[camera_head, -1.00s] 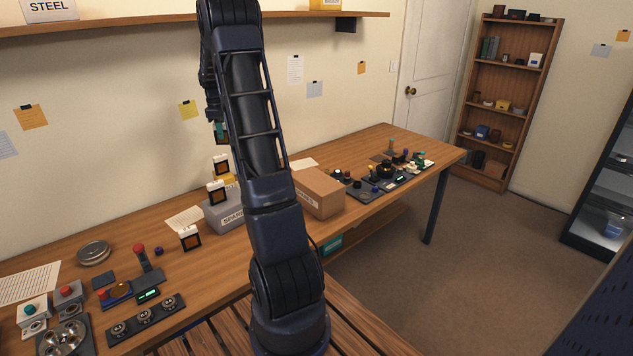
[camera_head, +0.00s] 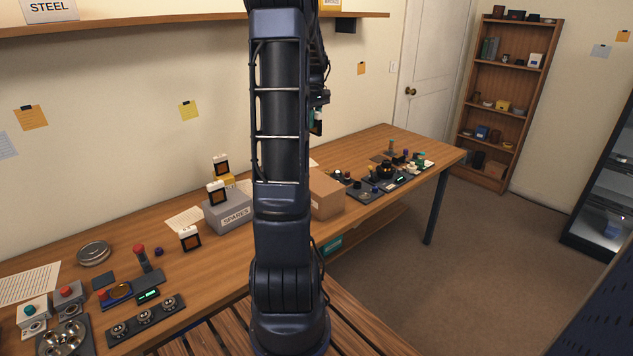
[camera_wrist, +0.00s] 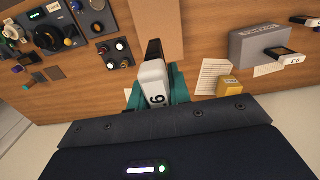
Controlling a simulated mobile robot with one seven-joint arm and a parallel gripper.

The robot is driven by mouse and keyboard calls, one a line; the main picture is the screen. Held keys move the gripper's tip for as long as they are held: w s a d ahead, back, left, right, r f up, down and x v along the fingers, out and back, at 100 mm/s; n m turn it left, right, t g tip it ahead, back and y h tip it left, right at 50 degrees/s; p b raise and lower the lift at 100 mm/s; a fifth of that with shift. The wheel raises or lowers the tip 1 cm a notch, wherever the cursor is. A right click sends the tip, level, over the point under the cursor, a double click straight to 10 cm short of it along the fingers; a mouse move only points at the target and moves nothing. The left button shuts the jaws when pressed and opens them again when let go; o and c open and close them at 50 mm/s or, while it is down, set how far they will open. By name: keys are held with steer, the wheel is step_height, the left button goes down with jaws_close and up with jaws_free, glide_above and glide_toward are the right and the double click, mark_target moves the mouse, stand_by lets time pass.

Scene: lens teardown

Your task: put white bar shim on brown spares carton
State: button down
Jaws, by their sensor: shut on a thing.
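My gripper (camera_wrist: 163,88) is shut on a white piece (camera_wrist: 154,82), taken as the white bar shim. It has a black numeral and a dark end beyond the teal fingers. In the head view my gripper (camera_head: 315,118) is raised above the bench, partly behind my arm, and the held piece is hard to make out. The brown spares carton (camera_head: 328,199) stands on the bench, its left part hidden by my arm. In the wrist view the carton (camera_wrist: 152,22) lies just beyond the held piece.
A grey SPARES box (camera_head: 228,214) stands left of the carton, with a white-topped dark piece on it. A yellow box (camera_wrist: 229,86) is behind it. Switches and dials (camera_head: 386,171) crowd the bench to the right. A shelf (camera_head: 180,18) runs along the wall above.

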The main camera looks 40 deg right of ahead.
steer(key=shift+s+d+f, duration=0.15)
steer(key=shift+s+f, duration=0.05)
steer(key=shift+s, duration=0.1)
step_height(320, 180, down, 20)
steer(key=shift+r, duration=0.2)
steer(key=shift+f, duration=0.1)
steer(key=c, duration=1.3)
jaws_free()
